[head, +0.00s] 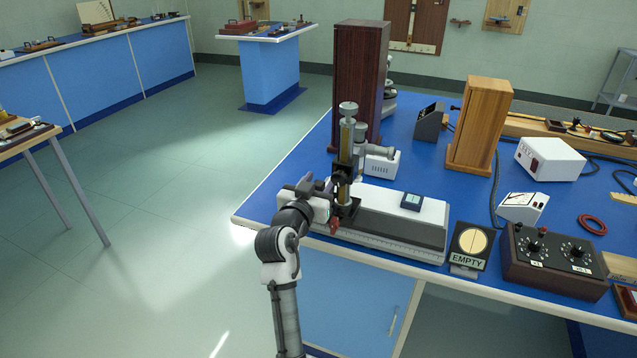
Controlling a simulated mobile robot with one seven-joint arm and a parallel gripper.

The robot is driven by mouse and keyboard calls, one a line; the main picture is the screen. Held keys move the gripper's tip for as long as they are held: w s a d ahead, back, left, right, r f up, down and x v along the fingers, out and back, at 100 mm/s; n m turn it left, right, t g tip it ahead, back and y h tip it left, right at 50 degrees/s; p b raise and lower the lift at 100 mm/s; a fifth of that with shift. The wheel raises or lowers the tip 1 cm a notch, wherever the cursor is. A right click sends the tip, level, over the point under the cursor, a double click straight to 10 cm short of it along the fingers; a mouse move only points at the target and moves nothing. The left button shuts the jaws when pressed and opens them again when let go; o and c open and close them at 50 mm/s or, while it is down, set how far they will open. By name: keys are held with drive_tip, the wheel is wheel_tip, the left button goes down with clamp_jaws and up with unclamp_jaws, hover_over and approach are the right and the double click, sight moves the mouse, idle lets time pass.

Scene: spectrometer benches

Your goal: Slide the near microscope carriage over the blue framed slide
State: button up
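The near microscope carriage (346,206) stands upright at the left part of a long white bed (385,236) with a scale along its front. It carries a vertical brass and black tube (346,140). The blue framed slide (411,202) lies on the bed's top, to the right of the carriage and apart from it. My gripper (328,207) is at the left side of the carriage's lower part, beside a small red piece (335,225). My arm and wrist hide part of the bed's left end. The fingers are too small and covered to tell open from shut.
A second microscope with a white base (381,164) stands behind the bed. A tall dark cabinet (361,75) and a lighter wooden one (479,125) stand farther back. An EMPTY sign (468,249) and a black dial box (553,262) are to the right of the bed.

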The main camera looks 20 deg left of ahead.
clamp_jaws()
drive_tip(key=d+p, duration=0.1)
drive_tip(key=d, duration=0.9)
drive_tip(key=d+p, duration=0.1)
drive_tip(key=d, duration=0.4)
drive_tip(key=shift+s+d+p, duration=0.1)
drive_tip(key=shift+s+p, duration=0.2)
drive_tip(key=shift+o, duration=0.4)
unclamp_jaws()
